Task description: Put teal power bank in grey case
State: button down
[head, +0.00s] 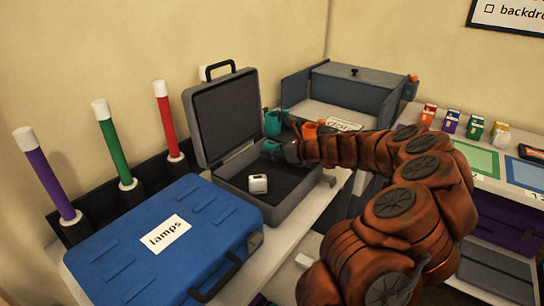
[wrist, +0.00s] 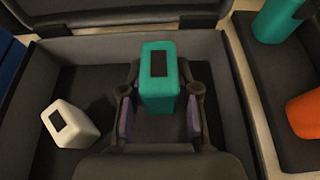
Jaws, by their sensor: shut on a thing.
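My gripper (head: 288,150) is shut on the teal power bank (wrist: 158,88), with a finger on each side of it in the wrist view; my gripper (wrist: 159,120) is seen there from behind. The power bank (head: 271,146) shows only in part in the head view. It stands upright within the walls of the open grey case (head: 284,211), near the far wall in the wrist view. Whether it touches the case floor cannot be told. The case (wrist: 232,100) has its lid raised. A white power bank (wrist: 70,122) lies tilted in the case, left of my gripper.
A closed blue case (head: 120,255) labelled "lamps" stands in front of the grey case. Red, green and purple tubes stand at the left. A teal item (wrist: 277,20) and an orange item (wrist: 305,113) lie in a dark tray right of the case. A grey cabinet (head: 365,85) stands behind.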

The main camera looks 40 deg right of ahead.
aim_at(278, 159)
jog(key=shift+f, duration=0.9)
jog(key=shift+f, duration=0.6)
jog(key=c, duration=0.8)
grip_release()
jog(key=shift+c, duration=0.2)
jog(key=shift+r, duration=0.1)
jog(key=shift+r, duration=0.3)
jog(key=v, duration=1.2)
jog(key=shift+r, duration=0.2)
